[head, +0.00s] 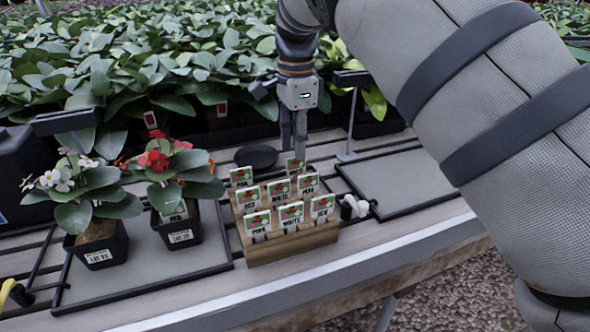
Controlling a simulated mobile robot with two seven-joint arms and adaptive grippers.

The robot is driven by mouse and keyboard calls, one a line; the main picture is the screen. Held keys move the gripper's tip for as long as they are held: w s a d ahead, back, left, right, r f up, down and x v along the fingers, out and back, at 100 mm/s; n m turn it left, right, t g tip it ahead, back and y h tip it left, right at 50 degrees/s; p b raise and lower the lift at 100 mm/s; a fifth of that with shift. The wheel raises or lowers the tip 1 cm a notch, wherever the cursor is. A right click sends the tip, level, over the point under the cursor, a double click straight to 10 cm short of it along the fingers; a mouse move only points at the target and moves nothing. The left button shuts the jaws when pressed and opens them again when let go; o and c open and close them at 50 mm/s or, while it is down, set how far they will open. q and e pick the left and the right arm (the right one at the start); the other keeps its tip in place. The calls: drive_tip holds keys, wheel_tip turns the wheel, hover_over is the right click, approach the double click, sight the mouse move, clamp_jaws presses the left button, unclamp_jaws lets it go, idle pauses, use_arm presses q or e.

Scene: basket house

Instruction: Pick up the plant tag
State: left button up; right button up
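Several plant tags, white with a red-and-green picture and a printed colour word, stand in rows in a wooden block (293,246) on the bench. The front row has a PINK tag (257,222), a WHITE tag (291,214) and a RED tag (323,206). A back-row tag (295,167) is directly below my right gripper (293,150), which points down from above. Its fingers look close together and end at or just behind that tag's top. I cannot tell whether they touch it or how far they are open. My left gripper is not in view.
Two potted plants, one white-flowered (97,250) and one red-flowered (181,228), stand on a left tray (150,270). An empty tray (400,178) lies right of the block. A black disc (256,156) lies behind it. A small white item (354,207) is beside it. Dense foliage fills the back.

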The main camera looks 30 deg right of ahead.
drive_tip(key=f, duration=0.4)
drive_tip(key=shift+s+a+f, duration=0.1)
drive_tip(key=shift+s+a, duration=0.05)
drive_tip(key=shift+s, duration=0.05)
clamp_jaws()
